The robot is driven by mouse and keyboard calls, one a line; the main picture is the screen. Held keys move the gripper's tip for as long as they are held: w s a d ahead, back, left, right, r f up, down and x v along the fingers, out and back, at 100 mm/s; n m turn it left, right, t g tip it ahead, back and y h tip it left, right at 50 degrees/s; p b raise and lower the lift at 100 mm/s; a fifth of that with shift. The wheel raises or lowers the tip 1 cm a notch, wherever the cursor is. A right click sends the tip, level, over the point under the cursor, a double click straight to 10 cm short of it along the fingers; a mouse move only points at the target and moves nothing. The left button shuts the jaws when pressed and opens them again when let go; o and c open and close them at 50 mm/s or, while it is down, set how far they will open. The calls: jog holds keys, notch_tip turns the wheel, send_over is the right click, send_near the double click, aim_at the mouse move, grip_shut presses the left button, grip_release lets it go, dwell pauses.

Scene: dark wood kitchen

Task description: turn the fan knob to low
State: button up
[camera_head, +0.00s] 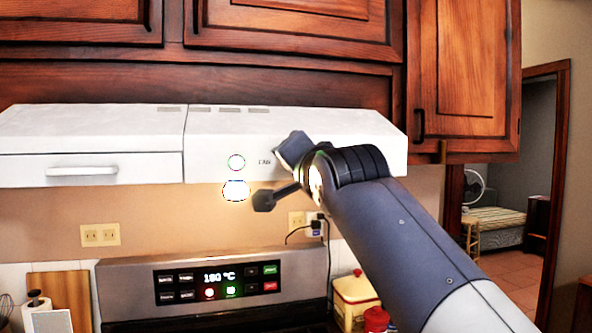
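The white range hood (225,135) hangs under the dark wood cabinets. Small dark lettering (265,161) is on its front face, too small to read surely. I see no fan knob clearly; my gripper covers the hood face just right of the lettering, so a knob there is hidden. My gripper (278,175) is in front of the hood's lower front edge, its two fingers spread apart, one up against the view of the hood and one lower in front of the wall. Nothing shows between them. Whether it touches the hood I cannot tell.
A bright round spot (236,162) shows on the hood face, with another bright spot (236,191) just below its edge. The stove control panel (218,281) stands below. A red and cream canister (355,294) is at its right. A doorway opens far right.

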dwell(0.3)
jog(key=o, duration=0.9)
jog(key=shift+o, duration=0.2)
jog(key=b+v, duration=0.3)
jog(key=v, duration=0.7)
jog(key=shift+s, duration=0.4)
jog(key=shift+w+d+r, duration=0.1)
jog(key=shift+w, duration=0.05)
jog(key=p+x, duration=0.3)
jog(key=x, duration=0.7)
jog(key=shift+w, duration=0.3)
